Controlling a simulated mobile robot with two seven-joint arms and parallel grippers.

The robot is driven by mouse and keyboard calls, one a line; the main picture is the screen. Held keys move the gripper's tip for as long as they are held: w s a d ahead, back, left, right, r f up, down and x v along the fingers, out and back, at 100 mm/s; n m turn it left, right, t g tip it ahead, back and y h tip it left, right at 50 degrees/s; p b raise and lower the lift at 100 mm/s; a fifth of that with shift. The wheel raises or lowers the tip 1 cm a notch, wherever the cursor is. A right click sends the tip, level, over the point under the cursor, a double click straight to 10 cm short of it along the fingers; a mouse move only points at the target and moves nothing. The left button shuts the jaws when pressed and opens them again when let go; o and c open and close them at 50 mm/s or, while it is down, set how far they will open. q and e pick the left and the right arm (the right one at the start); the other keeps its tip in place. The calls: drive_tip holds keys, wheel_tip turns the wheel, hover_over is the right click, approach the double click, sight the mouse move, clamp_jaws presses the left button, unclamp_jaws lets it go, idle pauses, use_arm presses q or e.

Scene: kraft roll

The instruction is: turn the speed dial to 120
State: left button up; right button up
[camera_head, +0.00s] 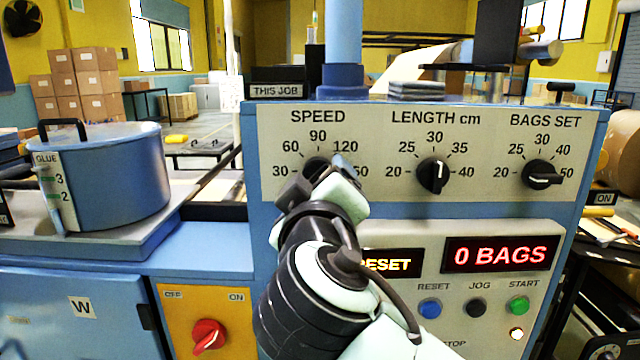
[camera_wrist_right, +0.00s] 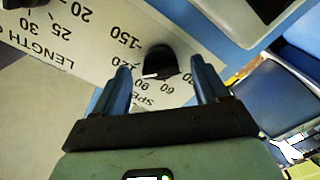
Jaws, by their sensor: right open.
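The speed dial (camera_wrist_right: 160,62) is a black knob on the pale panel. In the right wrist view it sits between and just beyond the fingertips of my right gripper (camera_wrist_right: 165,75), which is open, with a gap on each side. A white mark shows on the knob's lower-left edge; I cannot tell exactly which number it points to. In the head view my right gripper (camera_head: 325,178) covers most of the dial and part of the scale, while 30, 60, 90 and 120 stay readable. My left gripper is not in view.
To the right are the length dial (camera_head: 433,175) and the bags set dial (camera_head: 541,174). Below are a 0 BAGS display (camera_head: 500,254) and reset, jog and start buttons. A red switch (camera_head: 208,337) is at lower left. A blue glue pot (camera_head: 105,175) stands left of the panel.

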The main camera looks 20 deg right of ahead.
drive_tip(key=v, duration=1)
drive_tip(key=shift+s, duration=0.3)
